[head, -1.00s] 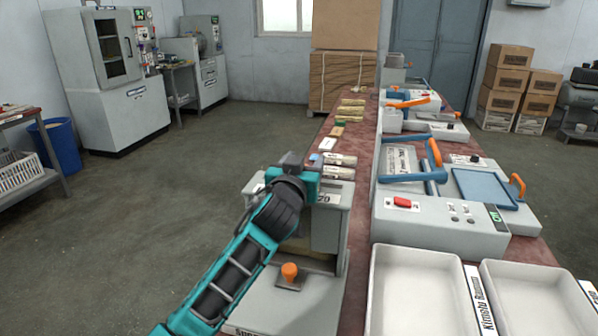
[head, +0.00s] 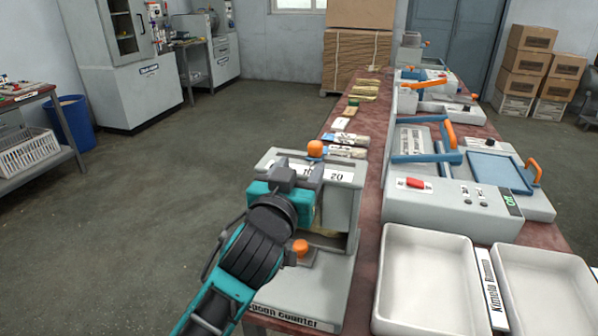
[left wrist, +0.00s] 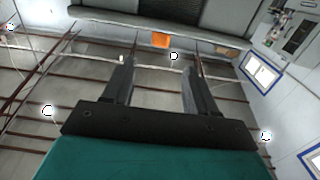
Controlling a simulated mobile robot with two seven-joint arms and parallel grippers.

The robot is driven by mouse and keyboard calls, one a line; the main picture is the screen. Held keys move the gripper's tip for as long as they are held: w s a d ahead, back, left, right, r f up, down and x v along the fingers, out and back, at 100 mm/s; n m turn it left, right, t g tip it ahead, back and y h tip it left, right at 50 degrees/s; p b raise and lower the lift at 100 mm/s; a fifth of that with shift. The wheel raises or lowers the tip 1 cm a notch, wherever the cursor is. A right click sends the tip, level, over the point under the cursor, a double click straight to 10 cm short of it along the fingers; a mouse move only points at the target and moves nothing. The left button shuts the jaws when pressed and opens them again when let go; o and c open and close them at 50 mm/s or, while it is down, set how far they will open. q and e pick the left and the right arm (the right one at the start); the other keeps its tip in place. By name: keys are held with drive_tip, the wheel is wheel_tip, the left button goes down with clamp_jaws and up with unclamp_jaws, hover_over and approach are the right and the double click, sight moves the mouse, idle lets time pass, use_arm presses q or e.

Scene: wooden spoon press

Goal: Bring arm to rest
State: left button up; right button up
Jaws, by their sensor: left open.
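My left arm comes in from the bottom of the head view, and its gripper (head: 294,168) is in front of the spoon counter (head: 300,300), a grey machine with orange knobs. The arm hides part of the machine's front. In the left wrist view the two fingers (left wrist: 158,75) stand apart with nothing between them, facing up toward the ceiling beams. I cannot tell whether the gripper touches the machine. My right gripper is not in view.
Right of the counter is a grey press (head: 440,208) with blue plates and orange handles. Two white trays (head: 425,318) stand in front of it on the red-brown bench (head: 372,160). Spoon packs (head: 345,139) lie behind the counter. The floor (head: 180,220) on the left is clear.

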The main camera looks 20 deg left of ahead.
use_arm(q)
drive_tip(key=s+a+f+g+y, duration=0.1)
drive_tip(key=s+a+f+g, duration=0.25)
drive_tip(key=s+f, duration=0.35)
drive_tip(key=s+a+f+g, duration=0.2)
drive_tip(key=s+f+g, duration=0.25)
drive_tip(key=f, duration=0.45)
drive_tip(key=s+a+f+m+g, duration=0.1)
drive_tip(key=s+f+g, duration=0.25)
drive_tip(key=s, duration=0.55)
drive_tip(key=s+a+f+m+g, duration=0.1)
drive_tip(key=s+f+g, duration=0.25)
drive_tip(key=s, duration=0.55)
drive_tip(key=w+d+f+t+h, duration=0.2)
drive_tip(key=w+d+f+t, duration=0.1)
drive_tip(key=w+f+t, duration=0.4)
wheel_tip(320, 180, down, 2)
drive_tip(key=shift+w+f+t, duration=0.25)
drive_tip(key=shift+w+t, duration=0.05)
drive_tip(key=shift+t, duration=0.1)
